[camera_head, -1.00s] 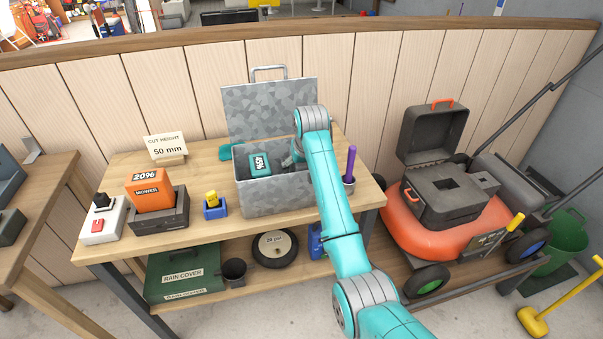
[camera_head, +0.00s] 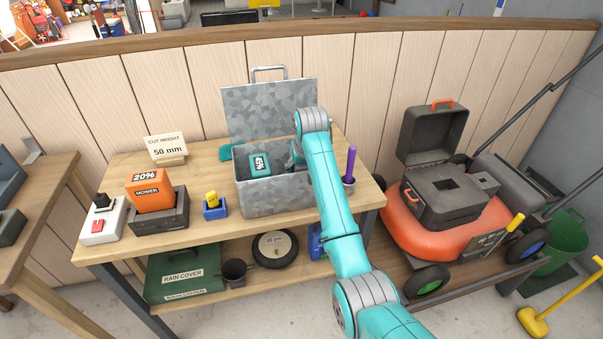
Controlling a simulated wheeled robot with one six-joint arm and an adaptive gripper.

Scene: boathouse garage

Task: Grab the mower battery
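A teal battery (camera_head: 259,163) with a percent label lies inside the open grey metal box (camera_head: 275,196). My gripper (camera_head: 296,156) is at the right part of the box, to the right of the teal battery and seemingly apart from it. My arm hides much of the gripper, so its fingers are unclear. The orange mower (camera_head: 403,238) stands at the right; its black cover (camera_head: 432,134) is raised above a dark housing with a square opening.
A white switch box (camera_head: 102,222), a small blue holder with a yellow item (camera_head: 214,207) and a "50 mm" card (camera_head: 166,147) are on the bench. A purple tool (camera_head: 350,165) stands in a cup right of the box. The raised box lid (camera_head: 269,108) stands behind.

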